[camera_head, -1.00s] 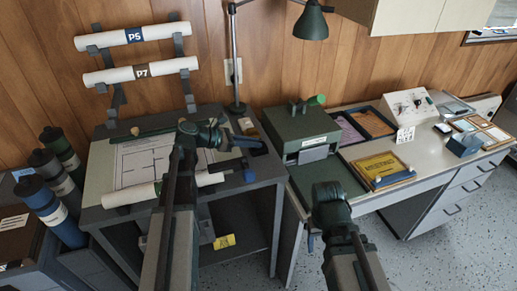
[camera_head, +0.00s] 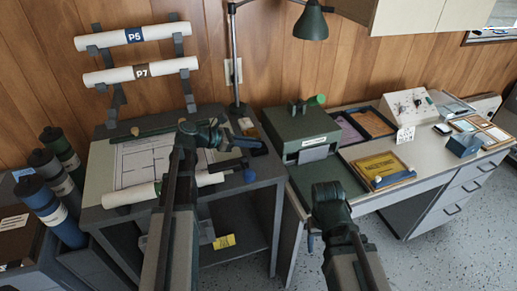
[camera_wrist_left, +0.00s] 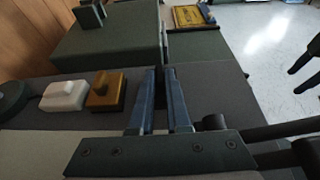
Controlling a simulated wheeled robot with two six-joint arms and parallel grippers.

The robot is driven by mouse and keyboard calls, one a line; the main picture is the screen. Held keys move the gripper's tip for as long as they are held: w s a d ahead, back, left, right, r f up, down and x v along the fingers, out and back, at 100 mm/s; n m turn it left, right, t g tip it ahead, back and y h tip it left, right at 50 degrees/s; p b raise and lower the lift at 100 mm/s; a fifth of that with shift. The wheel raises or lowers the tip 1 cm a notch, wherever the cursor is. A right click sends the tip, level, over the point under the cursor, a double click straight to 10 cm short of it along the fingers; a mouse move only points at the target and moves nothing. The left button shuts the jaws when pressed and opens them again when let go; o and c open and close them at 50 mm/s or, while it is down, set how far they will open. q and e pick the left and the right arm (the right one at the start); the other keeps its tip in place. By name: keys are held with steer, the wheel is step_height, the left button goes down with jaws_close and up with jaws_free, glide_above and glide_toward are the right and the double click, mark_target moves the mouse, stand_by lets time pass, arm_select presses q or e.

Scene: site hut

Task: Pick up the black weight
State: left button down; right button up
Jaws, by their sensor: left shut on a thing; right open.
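My left gripper (camera_wrist_left: 160,100) reaches over the right part of the grey cart top, blue fingers pointing toward the dark green box. Its jaws are close together on a small dark thing, taken as the black weight, which is mostly hidden between the fingers; its outline is not clear. In the head view the left arm crosses the plan sheet (camera_head: 135,165) on the cart.
A white block (camera_wrist_left: 65,95) and a brown block (camera_wrist_left: 105,92) lie left of my left fingers. The dark green box (camera_head: 300,132) stands just beyond the cart. A lamp (camera_head: 312,22) stands behind. A white roll (camera_head: 130,195) lies along the cart's front edge.

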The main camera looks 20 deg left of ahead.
arm_select(q)
steer(key=shift+r, duration=0.1)
stand_by(0.3)
step_height(320, 180, up, 10)
steer(key=p, duration=1)
